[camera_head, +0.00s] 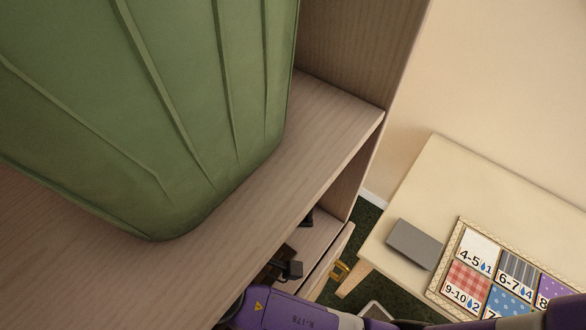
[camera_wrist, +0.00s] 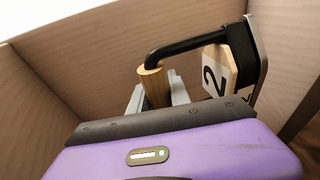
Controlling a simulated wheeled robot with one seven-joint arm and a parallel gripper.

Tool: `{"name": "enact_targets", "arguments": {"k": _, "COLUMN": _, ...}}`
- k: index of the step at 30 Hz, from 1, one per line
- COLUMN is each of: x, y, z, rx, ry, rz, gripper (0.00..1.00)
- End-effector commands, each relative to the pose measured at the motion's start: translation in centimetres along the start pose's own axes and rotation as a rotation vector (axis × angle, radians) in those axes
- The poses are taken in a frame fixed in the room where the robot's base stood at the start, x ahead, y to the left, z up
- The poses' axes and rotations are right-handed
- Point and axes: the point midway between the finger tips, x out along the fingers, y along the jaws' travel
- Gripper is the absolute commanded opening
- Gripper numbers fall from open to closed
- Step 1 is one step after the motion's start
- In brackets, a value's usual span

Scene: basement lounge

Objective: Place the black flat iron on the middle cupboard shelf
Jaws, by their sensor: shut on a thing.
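In the wrist view my gripper (camera_wrist: 160,92) is shut on the wooden grip of a black bent handle, which appears to belong to the black flat iron (camera_wrist: 248,58). A pale face marked "2" shows beside the black part. The iron is turned on its side and held inside a wooden-walled space. In the head view my purple arm reaches in at the bottom beside the wooden cupboard (camera_head: 335,112). Small dark shapes show at a lower shelf (camera_head: 318,240), but I cannot tell which belong to the iron. My fingertips are not clear there.
A large green ribbed container (camera_head: 170,100) stands on the upper shelf and hides much of the cupboard. A pale table (camera_head: 455,165) at right bears a grey block (camera_head: 413,244) and a board of numbered cards (camera_head: 490,275). Dark green carpet (camera_head: 365,225) shows between cupboard and table.

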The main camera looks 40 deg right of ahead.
Motion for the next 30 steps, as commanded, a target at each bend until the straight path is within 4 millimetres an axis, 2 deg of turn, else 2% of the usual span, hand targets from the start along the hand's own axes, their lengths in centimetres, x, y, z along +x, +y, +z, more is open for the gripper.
{"name": "enact_targets", "arguments": {"k": 18, "x": 1.1, "y": -5.4, "z": 0.2, "rx": 0.002, "ry": 0.0, "rz": 0.002, "gripper": 0.0}}
{"name": "enact_targets", "arguments": {"k": 30, "x": 1.2, "y": -5.9, "z": 0.2, "rx": 0.002, "ry": 0.0, "rz": 0.002, "gripper": 0.0}}
